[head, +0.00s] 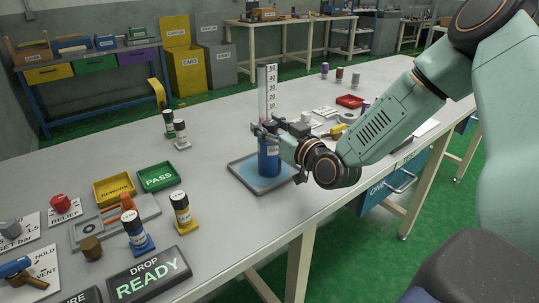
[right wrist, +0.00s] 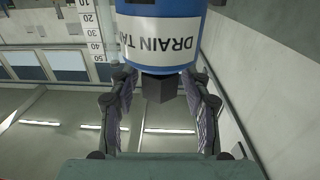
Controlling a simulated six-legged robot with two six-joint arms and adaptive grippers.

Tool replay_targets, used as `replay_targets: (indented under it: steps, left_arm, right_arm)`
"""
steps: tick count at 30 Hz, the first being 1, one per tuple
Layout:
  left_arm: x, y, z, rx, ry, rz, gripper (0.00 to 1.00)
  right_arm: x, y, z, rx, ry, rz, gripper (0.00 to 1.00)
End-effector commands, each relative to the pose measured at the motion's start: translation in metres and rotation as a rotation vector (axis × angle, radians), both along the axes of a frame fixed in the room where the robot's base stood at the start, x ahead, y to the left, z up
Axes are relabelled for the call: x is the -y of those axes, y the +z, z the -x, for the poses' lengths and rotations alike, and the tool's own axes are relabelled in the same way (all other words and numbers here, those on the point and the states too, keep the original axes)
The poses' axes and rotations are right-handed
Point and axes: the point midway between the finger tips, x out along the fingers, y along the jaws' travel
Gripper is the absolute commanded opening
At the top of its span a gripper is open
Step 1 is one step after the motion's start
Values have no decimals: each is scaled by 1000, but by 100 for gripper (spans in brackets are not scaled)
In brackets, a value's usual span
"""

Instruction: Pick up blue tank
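The blue tank (head: 268,160) stands upright on a grey tray with a blue inner surface (head: 246,181), near the table's front edge. My right gripper (head: 266,129) is at the tank's top. In the right wrist view the tank (right wrist: 160,52) appears upside down, with a white label reading "DRAIN TA". A dark knob (right wrist: 160,88) at its end lies between the two fingers of my right gripper (right wrist: 160,80). The fingers are apart, with gaps on both sides of the knob. I see no clear grip on the tank. My left gripper is not in view.
A clear graduated column (head: 266,90) rises just behind the tank. Small bottles (head: 181,134), yellow (head: 114,189) and green (head: 158,177) trays, and a "DROP READY" sign (head: 149,277) are to the left. A red tray (head: 350,101) is farther right.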

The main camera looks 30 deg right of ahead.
Motion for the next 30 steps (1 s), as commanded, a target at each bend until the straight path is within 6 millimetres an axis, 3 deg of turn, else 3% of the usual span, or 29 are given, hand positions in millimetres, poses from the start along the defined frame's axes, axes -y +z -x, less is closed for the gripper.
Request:
replay_targets:
  steps: [15,30]
  left_arm:
    - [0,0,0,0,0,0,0]
    - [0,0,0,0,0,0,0]
  right_arm:
    - [0,0,0,1,0,0,1]
    - [0,1,0,4,-1,1,0]
